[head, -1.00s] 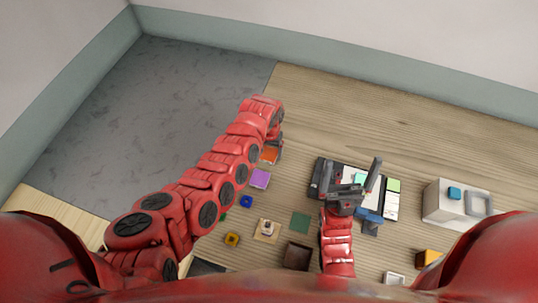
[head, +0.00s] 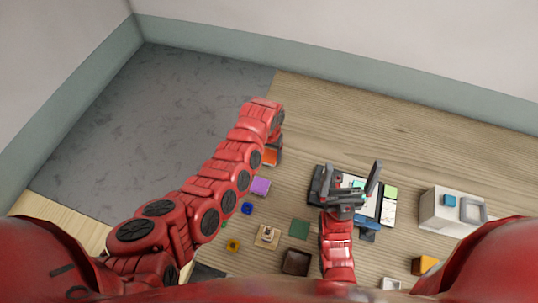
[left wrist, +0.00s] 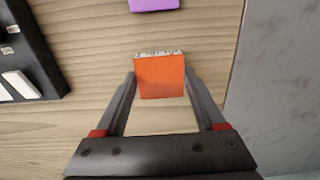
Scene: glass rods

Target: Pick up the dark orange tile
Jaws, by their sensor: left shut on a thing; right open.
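The dark orange tile (left wrist: 161,78) is between the fingers of my left gripper (left wrist: 160,88) in the left wrist view, and the fingers are shut on its sides. In the head view the tile (head: 271,157) shows just below the end of my left arm, partly hidden by my left gripper (head: 275,152). I cannot tell for certain whether the tile touches the table. My right gripper (head: 358,184) is open and empty, above the dark tray area.
A purple tile (head: 260,186) lies near the orange one; it also shows in the left wrist view (left wrist: 153,4). A dark tray (head: 318,182) with several pale tiles is to the right. A white box (head: 440,208) stands further right. The wooden table's far part is bare.

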